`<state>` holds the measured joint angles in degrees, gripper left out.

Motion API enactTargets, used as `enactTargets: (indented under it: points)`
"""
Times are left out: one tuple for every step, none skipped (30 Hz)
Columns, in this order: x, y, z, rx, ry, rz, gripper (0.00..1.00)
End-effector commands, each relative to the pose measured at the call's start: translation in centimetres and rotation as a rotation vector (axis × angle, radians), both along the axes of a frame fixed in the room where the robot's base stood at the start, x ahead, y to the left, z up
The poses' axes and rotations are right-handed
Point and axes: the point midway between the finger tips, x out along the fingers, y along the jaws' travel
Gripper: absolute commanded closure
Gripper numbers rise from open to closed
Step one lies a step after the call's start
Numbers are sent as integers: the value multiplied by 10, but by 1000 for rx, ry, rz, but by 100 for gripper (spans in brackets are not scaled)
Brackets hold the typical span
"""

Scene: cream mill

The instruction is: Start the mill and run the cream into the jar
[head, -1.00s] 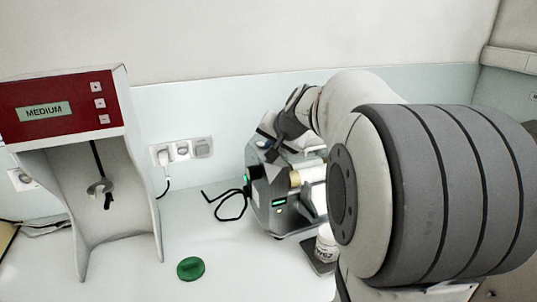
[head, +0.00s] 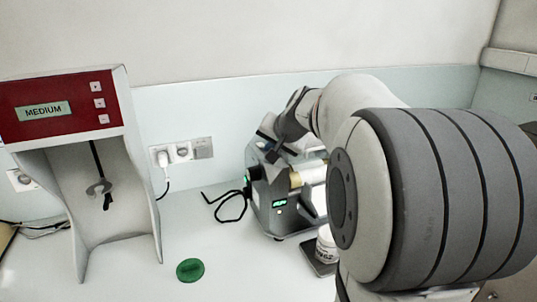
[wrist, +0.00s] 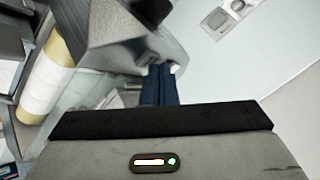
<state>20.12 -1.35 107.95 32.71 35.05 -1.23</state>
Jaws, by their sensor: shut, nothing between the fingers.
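The mill (head: 285,215) is a grey machine with a small lit green display, standing on the worktop at the middle of the head view. A pale roller (head: 312,175) shows on its right side, and in the wrist view the roller (wrist: 45,80) is at the left. A white jar (head: 325,243) stands on a dark plate in front of the mill, partly hidden by my arm. My gripper (wrist: 158,72) is shut and empty, its dark fingertips close against the mill's grey body (wrist: 125,40); I cannot tell whether they touch. In the head view it is over the mill's top.
A mixer (head: 65,110) with a red panel reading MEDIUM and a hanging stirrer stands at the left. A green lid (head: 190,270) lies on the worktop. Wall sockets (head: 182,151) and a black cable (head: 230,207) are behind. The worktop between mixer and mill is mostly clear.

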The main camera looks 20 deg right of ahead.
Motion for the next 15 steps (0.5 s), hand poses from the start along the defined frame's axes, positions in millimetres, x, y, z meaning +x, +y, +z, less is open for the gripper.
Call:
enactTargets:
  points:
    - [0,0,3,0,0,0,100]
    - [0,0,5,0,0,0,100]
    - [0,0,7,-1,0,1,100]
    - [0,0,9,-1,0,1,100]
    - [0,0,11,-1,0,1,100]
    - [0,0,13,-1,-1,0,100]
    - [0,0,13,-1,-1,0,100]
    - [0,0,14,0,0,0,100]
    - [0,0,14,0,0,0,100]
    - [0,0,14,0,0,0,100]
    - [0,0,14,0,0,0,100]
    - [0,0,14,0,0,0,100]
    - [0,0,14,0,0,0,100]
    - [0,0,14,0,-1,-1,100]
    - [0,0,14,0,-1,-1,100]
